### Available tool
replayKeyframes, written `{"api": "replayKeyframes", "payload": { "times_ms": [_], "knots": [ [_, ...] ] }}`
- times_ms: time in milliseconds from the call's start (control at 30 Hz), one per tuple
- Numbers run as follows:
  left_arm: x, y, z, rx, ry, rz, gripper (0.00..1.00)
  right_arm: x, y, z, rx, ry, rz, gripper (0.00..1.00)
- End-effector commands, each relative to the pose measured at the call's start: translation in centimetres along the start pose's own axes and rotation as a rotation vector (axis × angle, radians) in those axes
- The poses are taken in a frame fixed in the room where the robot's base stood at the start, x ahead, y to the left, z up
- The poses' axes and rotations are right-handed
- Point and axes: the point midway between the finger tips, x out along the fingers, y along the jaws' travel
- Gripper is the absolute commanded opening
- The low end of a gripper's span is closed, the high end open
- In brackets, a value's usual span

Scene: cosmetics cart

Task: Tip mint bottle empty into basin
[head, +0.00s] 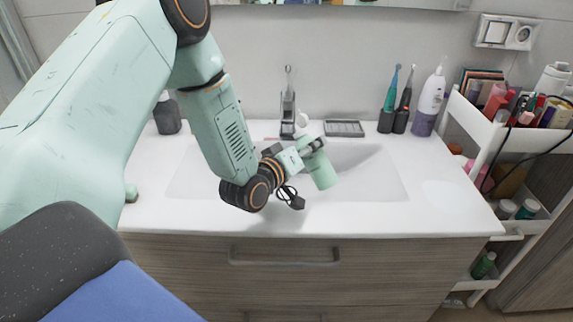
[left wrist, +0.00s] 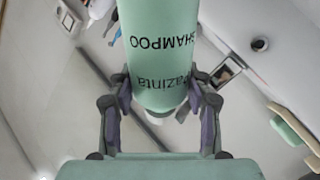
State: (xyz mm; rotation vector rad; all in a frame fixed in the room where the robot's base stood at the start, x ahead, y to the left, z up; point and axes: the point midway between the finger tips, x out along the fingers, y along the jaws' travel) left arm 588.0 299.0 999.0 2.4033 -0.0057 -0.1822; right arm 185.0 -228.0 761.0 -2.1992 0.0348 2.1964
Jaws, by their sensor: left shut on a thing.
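The mint bottle (head: 321,171) is held over the basin (head: 377,178) in the head view, tilted. My left gripper (head: 313,147) is shut on it. In the left wrist view the mint bottle (left wrist: 160,40) fills the top middle, its "SHAMPOO" lettering upside down, between the two fingers of my left gripper (left wrist: 158,108). A white part of the bottle shows just below the mint body there. I cannot see any liquid coming out. My right gripper is in neither view.
A tap (head: 288,105) stands behind the basin, with a soap dish (head: 344,128) to its right. Toothbrushes (head: 391,90) and a white-and-purple bottle (head: 430,98) stand at the back right. A dark bottle (head: 167,114) stands back left. A loaded cart (head: 484,133) is at the right.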

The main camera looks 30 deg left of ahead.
Motion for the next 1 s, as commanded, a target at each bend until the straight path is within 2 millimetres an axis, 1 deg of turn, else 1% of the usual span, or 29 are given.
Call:
{"api": "replayKeyframes", "payload": {
  "times_ms": [33, 100, 267, 433, 600, 800, 1000],
  "knots": [
    [0.0, -0.4, 0.6, 0.041, 0.005, 0.000, 0.17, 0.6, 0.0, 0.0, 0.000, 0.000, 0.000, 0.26],
    [0.1, -0.5, 0.9, 0.101, 0.016, 0.000, 0.17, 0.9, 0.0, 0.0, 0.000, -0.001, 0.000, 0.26],
    [-0.3, 1.6, 0.2, 0.246, 0.045, 0.003, 0.17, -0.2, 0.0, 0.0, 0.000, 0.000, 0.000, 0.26],
    [-0.5, 2.3, 0.9, 0.405, 0.077, 0.003, 0.17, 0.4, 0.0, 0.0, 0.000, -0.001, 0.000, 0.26],
    [-0.8, 4.1, 0.3, 0.553, 0.107, 0.003, 0.17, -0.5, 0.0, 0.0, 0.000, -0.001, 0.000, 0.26],
    [-0.9, 4.2, 1.1, 0.677, 0.133, 0.002, 0.17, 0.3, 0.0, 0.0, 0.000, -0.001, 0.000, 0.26],
    [-0.9, 4.4, 1.3, 0.729, 0.143, 0.002, 0.17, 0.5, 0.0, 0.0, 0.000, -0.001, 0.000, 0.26]
  ]
}}
